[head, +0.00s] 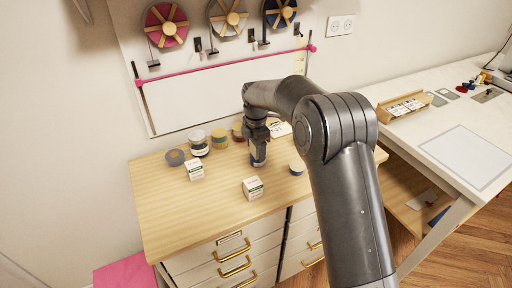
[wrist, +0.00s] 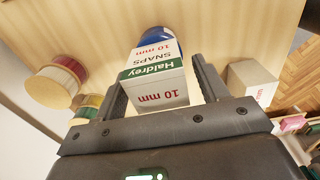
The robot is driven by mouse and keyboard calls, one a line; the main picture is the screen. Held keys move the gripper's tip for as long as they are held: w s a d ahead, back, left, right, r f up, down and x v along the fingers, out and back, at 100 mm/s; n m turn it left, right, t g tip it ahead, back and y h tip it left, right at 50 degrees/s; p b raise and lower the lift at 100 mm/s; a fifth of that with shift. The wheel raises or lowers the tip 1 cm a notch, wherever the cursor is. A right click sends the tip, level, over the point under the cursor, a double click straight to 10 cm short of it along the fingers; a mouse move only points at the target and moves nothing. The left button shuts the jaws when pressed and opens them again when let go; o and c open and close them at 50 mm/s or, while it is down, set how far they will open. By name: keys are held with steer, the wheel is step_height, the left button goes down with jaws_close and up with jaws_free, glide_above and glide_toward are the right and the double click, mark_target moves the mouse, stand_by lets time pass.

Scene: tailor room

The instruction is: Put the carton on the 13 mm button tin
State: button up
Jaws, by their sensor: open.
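A white carton (wrist: 158,84) with a green band, reading "Haldrey SNAPS 10 mm", is between the two fingers of my gripper (wrist: 157,75) in the wrist view. My gripper is open, with a finger on either side of the carton. A blue tin (wrist: 150,38) shows just beyond the carton; I cannot tell whether they touch. No 13 mm label is readable.
Several tins stand at the back left, including a green-and-yellow tin (head: 219,139). A blue-sided tin (head: 296,167) stands to the right. The front left of the top is clear.

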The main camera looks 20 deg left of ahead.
step_height(320, 180, up, 12)
steer(key=shift+r, duration=0.15)
stand_by(0.5)
steer(key=shift+d+r, duration=0.1)
steer(key=s+d+r+m+t, duration=0.1)
steer(key=s+d+r+m, duration=0.3)
steer(key=d, duration=0.3)
steer(key=s+d+r+m+t, duration=0.1)
steer(key=s+d+r+m, duration=0.3)
steer(key=d, duration=0.4)
steer(key=s+d+r+m+t, duration=0.1)
steer(key=s+d+r+m, duration=0.25)
steer(key=d, duration=0.35)
steer(key=s+d+f+m+t, duration=0.1)
steer(key=s+d+f+m, duration=0.1)
steer(key=s+d+m, duration=0.5)
steer(key=s+d+f+m+t, duration=0.1)
steer(key=s+d+f+m, duration=0.2)
steer(key=s+d+m, duration=0.5)
steer(key=s, duration=0.6)
steer(key=shift+s+d+f+t, duration=0.15)
steer(key=shift+s+f+t, duration=0.05)
steer(key=shift+f+t, duration=0.15)
